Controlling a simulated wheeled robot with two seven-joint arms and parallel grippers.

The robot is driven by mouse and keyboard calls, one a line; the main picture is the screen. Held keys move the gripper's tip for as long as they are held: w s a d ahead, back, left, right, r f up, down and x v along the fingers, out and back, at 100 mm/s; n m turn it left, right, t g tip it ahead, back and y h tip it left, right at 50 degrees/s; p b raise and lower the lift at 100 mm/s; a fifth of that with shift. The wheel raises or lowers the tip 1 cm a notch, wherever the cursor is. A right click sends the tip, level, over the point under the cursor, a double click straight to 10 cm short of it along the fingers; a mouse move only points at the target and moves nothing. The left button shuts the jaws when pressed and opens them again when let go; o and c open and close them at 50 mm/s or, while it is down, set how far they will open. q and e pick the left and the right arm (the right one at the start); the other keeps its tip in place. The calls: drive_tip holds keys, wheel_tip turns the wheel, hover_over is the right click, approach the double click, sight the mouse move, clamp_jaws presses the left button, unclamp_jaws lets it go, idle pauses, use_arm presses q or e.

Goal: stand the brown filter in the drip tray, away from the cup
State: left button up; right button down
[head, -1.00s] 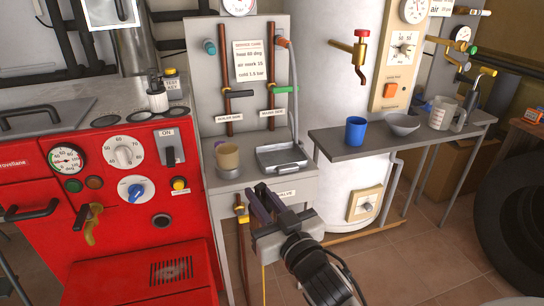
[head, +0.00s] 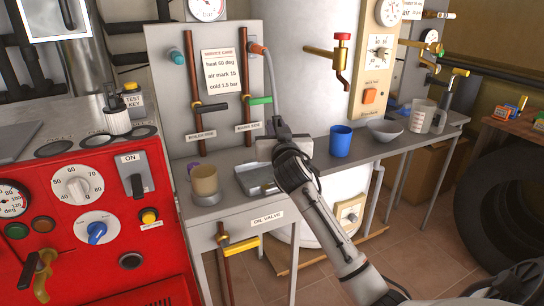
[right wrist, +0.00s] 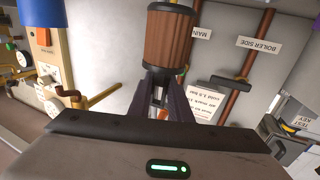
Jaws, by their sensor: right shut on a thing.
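In the right wrist view, the brown filter (right wrist: 168,40), a ribbed cylinder with black ends, is between the fingers of my right gripper (right wrist: 165,98), which is shut on its lower black end. In the head view, my right gripper (head: 280,128) is above the drip tray, in front of the grey panel; I cannot make out the filter there. The grey drip tray (head: 247,187) lies on the small shelf, partly hidden by my right arm. The tan cup (head: 204,179) stands to the left of the tray on a round grey base. My left gripper is not in view.
The grey panel (head: 172,82) with red pipes, valve levers and a service card (head: 221,75) rises behind the shelf. A blue cup (head: 340,141) and a grey bowl (head: 385,129) stand on the right-hand shelf. The red boiler (head: 120,225) is at left.

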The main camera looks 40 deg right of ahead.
drive_tip(key=shift+f+b, duration=0.8)
drive_tip(key=shift+f, duration=1.95)
drive_tip(key=shift+f, duration=0.1)
drive_tip(key=c, duration=1.6)
unclamp_jaws()
drive_tip(key=shift+c, duration=0.2)
